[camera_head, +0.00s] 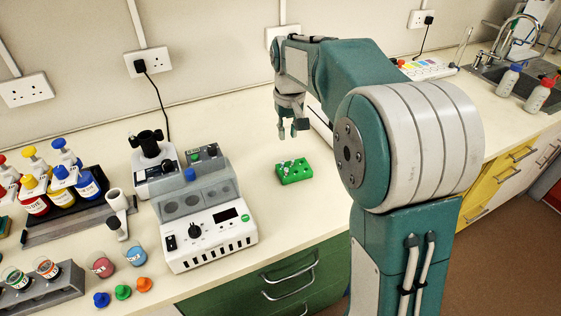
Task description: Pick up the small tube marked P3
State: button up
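A small green rack (294,178) sits on the bench in the middle of the picture. A few small pale tubes (288,165) stand in it or lie on it. They are too small to read, so I cannot tell which one is marked P3. My gripper (290,133) points down above the bench, behind and above the rack in the picture. Its fingers look apart, with nothing seen between them. It does not touch the rack or the tubes.
A white and grey bench device (212,238) stands left of the rack, with a microscope-like device (152,160) behind it. Bottles, beakers and coloured caps fill the left. Bare bench (245,130) lies around the rack. A sink (500,72) is at the far right.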

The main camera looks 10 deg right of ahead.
notch_tip(320, 180, down, 2)
jog(key=w, duration=0.3)
send_over(283, 163)
jog(key=shift+g, duration=0.3)
notch_tip(283, 163, down, 6)
jog(key=shift+w+r, duration=0.1)
jog(key=shift+r, duration=0.05)
jog(key=shift+d+f, duration=0.15)
jog(key=shift+f, duration=0.5)
notch_tip(283, 163, down, 4)
jog(key=shift+f, duration=0.25)
jog(key=shift+a, duration=0.2)
jog(key=c, duration=0.3)
